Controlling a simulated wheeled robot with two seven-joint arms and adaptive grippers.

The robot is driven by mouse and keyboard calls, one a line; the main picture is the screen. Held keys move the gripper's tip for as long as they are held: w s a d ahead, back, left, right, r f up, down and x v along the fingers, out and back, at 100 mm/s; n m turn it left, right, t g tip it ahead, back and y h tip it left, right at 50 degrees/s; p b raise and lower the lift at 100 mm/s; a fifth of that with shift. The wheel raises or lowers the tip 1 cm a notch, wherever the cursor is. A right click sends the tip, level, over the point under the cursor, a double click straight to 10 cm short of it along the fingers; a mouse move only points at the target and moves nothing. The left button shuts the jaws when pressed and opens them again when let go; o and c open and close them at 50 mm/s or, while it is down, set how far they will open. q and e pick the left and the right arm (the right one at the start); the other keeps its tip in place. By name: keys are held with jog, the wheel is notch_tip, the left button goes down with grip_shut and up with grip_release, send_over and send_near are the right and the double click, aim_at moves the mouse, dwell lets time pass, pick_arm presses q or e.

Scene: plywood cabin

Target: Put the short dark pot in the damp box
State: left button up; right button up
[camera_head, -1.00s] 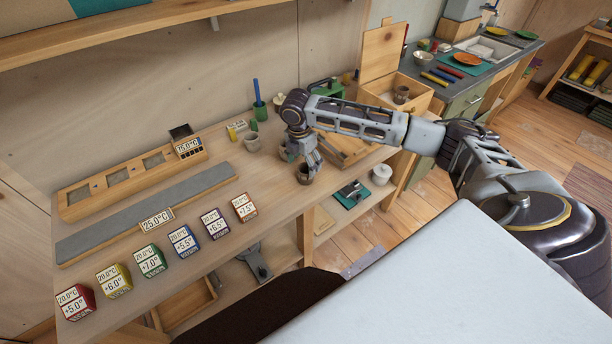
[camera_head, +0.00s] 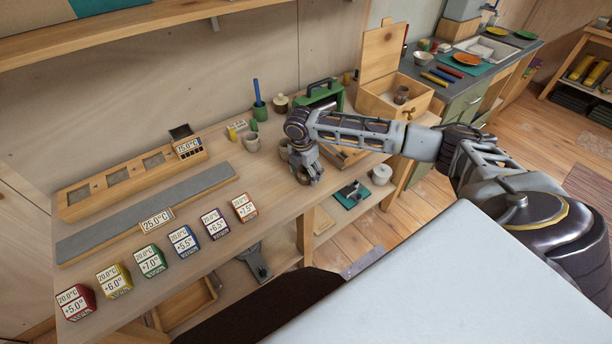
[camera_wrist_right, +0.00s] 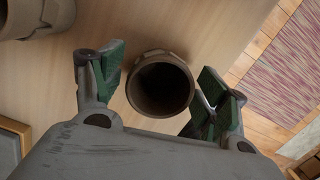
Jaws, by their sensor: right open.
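My right gripper (camera_head: 309,178) is low over the bench near its front edge in the head view. In the right wrist view its open fingers (camera_wrist_right: 162,82) stand on either side of a short dark brown pot (camera_wrist_right: 160,86), with a gap on the left. The pot's round mouth faces the camera. In the head view the gripper hides this pot. A wooden box with a raised lid (camera_head: 422,100), which looks like the damp box, stands at the back right with a brown pot (camera_head: 401,94) in it. My left gripper is not in view.
Another pot (camera_wrist_right: 36,16) is at the upper left of the wrist view. Several coloured temperature blocks (camera_head: 182,240) line the bench front at left.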

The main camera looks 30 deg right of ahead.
dwell(0.4)
jog(key=c, duration=1.3)
jog(key=shift+r, duration=0.2)
jog(key=shift+r, duration=4.85)
